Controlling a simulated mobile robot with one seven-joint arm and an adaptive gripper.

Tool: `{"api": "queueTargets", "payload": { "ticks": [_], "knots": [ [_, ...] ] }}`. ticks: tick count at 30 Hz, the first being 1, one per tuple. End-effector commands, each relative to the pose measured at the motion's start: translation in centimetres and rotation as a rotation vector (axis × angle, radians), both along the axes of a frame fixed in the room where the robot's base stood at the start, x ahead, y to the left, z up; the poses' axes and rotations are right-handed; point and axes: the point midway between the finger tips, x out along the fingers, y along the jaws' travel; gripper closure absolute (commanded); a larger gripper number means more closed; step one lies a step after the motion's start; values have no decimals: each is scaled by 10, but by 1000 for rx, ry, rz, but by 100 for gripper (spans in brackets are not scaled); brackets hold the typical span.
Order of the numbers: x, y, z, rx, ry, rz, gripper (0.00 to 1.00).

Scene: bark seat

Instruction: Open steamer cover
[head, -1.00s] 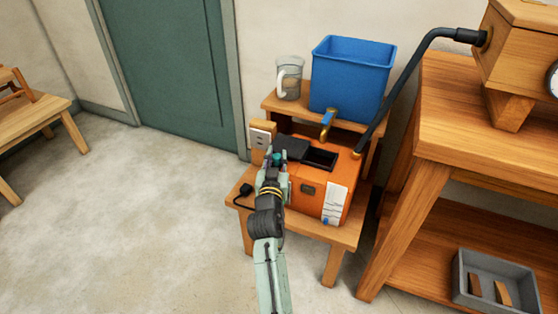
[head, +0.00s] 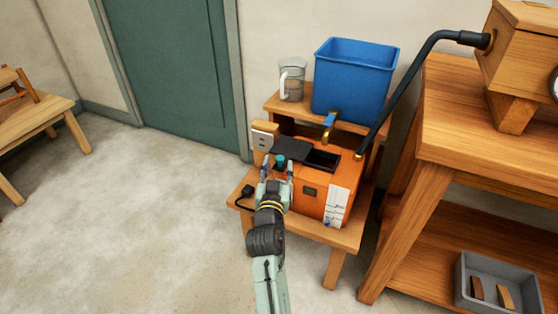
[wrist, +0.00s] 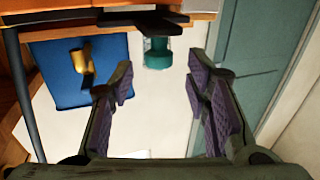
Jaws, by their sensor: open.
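The steamer (head: 311,202) is an orange box on a low wooden stand. Its flat black cover (head: 292,149) lies at the left of the top, and a dark rectangular opening (head: 323,160) shows beside it on the right. A teal knob (head: 280,160) sits at the cover's front edge; in the wrist view the knob (wrist: 158,53) hangs below the dark cover (wrist: 142,20). My gripper (head: 277,172) is open and empty in front of the knob. In the wrist view the fingers (wrist: 160,80) are spread, with the knob beyond their tips and apart from them.
A blue tank (head: 353,85) with a brass tap and a glass jug (head: 291,80) stand on the shelf behind. A black pipe (head: 405,82) runs down to the steamer's right. A wooden bench (head: 450,125) stands at right.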

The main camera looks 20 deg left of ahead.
Motion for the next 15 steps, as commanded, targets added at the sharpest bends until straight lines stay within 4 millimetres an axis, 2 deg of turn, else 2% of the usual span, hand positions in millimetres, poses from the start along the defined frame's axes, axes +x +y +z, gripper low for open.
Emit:
{"api": "queueTargets", "payload": {
  "ticks": [1,6,10,15],
  "knots": [
    [-13,-4,-2,-2,3,0,56],
    [-47,-14,-1,-2,3,-1,56],
    [-65,-19,-1,-2,2,-1,56],
    [-77,-23,0,0,1,-1,56]
  ]
}}
